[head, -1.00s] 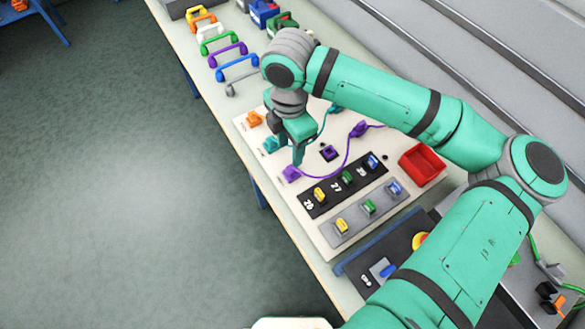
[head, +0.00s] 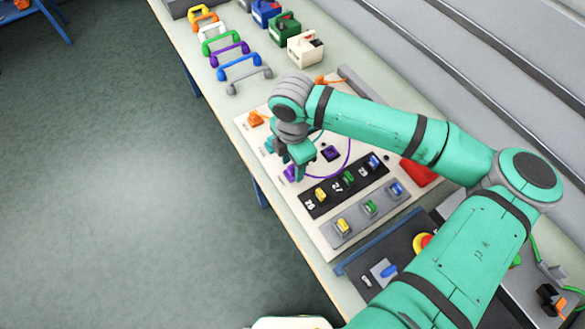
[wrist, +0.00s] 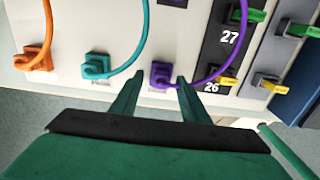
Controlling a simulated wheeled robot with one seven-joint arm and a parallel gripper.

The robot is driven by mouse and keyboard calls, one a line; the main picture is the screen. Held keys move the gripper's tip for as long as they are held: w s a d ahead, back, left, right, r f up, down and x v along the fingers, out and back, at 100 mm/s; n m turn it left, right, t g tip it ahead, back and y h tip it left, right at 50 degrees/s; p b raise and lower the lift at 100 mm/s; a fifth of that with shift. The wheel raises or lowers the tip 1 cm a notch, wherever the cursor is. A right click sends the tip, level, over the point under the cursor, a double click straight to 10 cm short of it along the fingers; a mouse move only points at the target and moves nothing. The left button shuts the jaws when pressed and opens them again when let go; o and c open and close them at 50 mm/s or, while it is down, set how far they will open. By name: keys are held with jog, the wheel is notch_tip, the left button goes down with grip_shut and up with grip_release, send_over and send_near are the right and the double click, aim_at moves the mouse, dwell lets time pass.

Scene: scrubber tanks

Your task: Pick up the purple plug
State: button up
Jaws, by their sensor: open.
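The purple plug (wrist: 162,72) sits at the panel's front edge in the wrist view, with its purple cable curving up to the right. In the head view the plug (head: 289,174) shows only in part, beside my fingers. My gripper (wrist: 160,82) is open and empty. In the wrist view its two green fingertips are at the plug's near side, one to its left and one by its right side. I cannot tell whether they touch it. In the head view my gripper (head: 300,176) hangs low over the panel and hides part of the plug.
A teal plug (wrist: 97,66) and an orange plug (wrist: 34,59) sit in a row to the left on the white panel (wrist: 190,20). Black and grey strips with coloured switches (head: 320,195) lie to the right. A red tray (head: 418,172) is partly hidden by my arm.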

jog(key=shift+s+d, duration=0.1)
jog(key=shift+s, duration=0.05)
grip_shut()
jog(key=shift+r, duration=0.1)
